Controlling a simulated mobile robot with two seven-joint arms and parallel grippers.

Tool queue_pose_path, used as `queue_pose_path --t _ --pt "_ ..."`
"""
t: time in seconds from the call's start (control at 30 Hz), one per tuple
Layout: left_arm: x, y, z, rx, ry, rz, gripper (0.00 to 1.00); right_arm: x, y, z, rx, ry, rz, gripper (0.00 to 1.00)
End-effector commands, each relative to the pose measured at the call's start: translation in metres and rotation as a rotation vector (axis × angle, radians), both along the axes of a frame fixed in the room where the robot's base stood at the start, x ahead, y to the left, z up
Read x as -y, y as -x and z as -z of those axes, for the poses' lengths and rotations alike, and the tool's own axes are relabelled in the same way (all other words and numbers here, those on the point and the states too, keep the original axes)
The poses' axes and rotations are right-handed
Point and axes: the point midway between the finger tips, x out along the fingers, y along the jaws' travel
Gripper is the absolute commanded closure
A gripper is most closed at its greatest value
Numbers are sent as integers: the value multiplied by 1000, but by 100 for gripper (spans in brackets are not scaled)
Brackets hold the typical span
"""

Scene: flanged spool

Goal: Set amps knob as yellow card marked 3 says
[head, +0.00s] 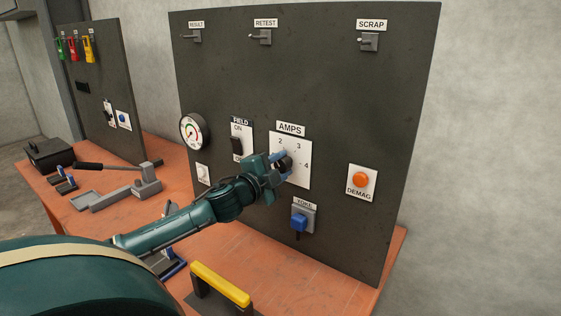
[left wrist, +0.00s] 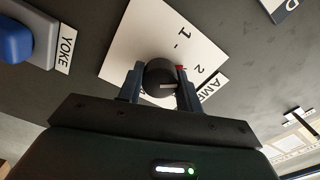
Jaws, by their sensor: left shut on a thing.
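The black amps knob (head: 284,163) sits on a white dial plate (head: 303,172) below the AMPS label on the dark panel. My left gripper (head: 281,163) is shut on the knob, one finger on each side. In the left wrist view the knob (left wrist: 158,80) shows between the fingers, with a pale line on its face and a small red mark near the 2. I cannot tell its exact setting. A yellow tag (head: 89,48) hangs beside red and green ones on the left board; its marking is too small to read. My right gripper is not in view.
The FIELD switch (head: 236,146) and round gauge (head: 193,131) are left of the dial. The blue YOKE switch (head: 300,219) is below, and the orange DEMAG button (head: 361,179) is to the right. A yellow-handled item (head: 220,283) stands at the orange bench's front.

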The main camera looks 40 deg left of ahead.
Motion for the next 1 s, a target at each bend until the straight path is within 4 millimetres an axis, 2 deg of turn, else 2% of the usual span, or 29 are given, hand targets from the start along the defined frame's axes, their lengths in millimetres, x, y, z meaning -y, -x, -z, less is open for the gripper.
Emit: queue_pose_path --t 0.3,0.77,0.8,1.0 --pt "0 0 -1 -9 -93 1 88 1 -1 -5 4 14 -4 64" --pt "0 0 0 -10 -104 2 88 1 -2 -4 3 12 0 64" --pt "0 0 0 -10 -104 2 63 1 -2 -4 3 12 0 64" --pt "0 0 0 -11 -103 1 47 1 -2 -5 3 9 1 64"
